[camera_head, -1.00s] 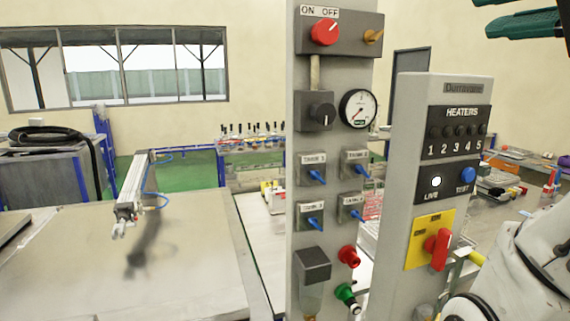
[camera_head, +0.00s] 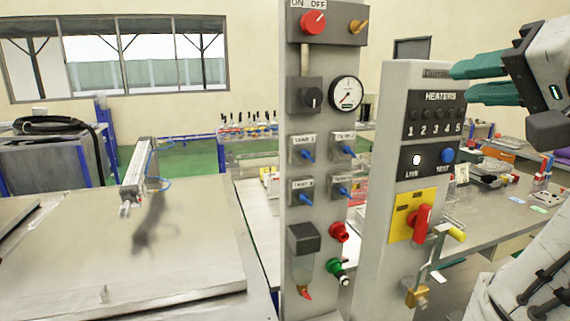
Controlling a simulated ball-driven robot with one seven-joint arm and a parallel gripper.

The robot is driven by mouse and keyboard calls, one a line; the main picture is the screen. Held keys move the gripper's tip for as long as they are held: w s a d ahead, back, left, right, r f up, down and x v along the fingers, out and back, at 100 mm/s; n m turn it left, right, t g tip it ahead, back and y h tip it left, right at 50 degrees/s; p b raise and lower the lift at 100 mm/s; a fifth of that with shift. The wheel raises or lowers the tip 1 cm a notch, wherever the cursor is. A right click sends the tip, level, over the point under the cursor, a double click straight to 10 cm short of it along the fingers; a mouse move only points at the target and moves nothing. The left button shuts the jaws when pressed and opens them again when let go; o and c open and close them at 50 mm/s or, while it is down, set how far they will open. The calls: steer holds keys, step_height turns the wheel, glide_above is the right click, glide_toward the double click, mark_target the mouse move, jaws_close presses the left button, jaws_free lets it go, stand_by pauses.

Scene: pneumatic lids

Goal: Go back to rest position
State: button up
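My gripper (camera_head: 452,83) is at the upper right, with two green fingers pointing left. A gap shows between the fingers and nothing is held in it. The fingers are near the top right of the heater panel (camera_head: 435,72), and I cannot tell whether they touch it. Part of my white arm (camera_head: 520,290) shows at the lower right.
A grey control panel (camera_head: 325,120) with a red knob (camera_head: 314,22), gauge (camera_head: 346,93) and blue levers stands in the middle. The heater panel has a red switch (camera_head: 421,222) on yellow. A metal table (camera_head: 110,245) with a pneumatic cylinder (camera_head: 137,175) is at left.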

step_height(320, 180, down, 21)
steer(key=w+d+g+h, duration=0.1)
steer(key=w+g+h, duration=0.1)
steer(key=g, duration=0.2)
steer(key=s+f+n+g, duration=0.1)
steer(key=s+f+g, duration=0.15)
steer(key=f, duration=0.75)
steer(key=s+f+g, duration=0.1)
steer(key=s+f, duration=0.3)
steer(key=f, duration=0.6)
steer(key=s+d+f+n+g+h+b, duration=0.1)
steer(key=s+f+g, duration=0.6)
steer(key=s+f, duration=1.8)
steer(key=s+d+n+h, duration=0.1)
steer(key=s+n, duration=0.1)
steer(key=shift+s+d+n+h+b, duration=0.2)
steer(key=shift+n+h+b, duration=0.1)
steer(key=shift+n, duration=0.1)
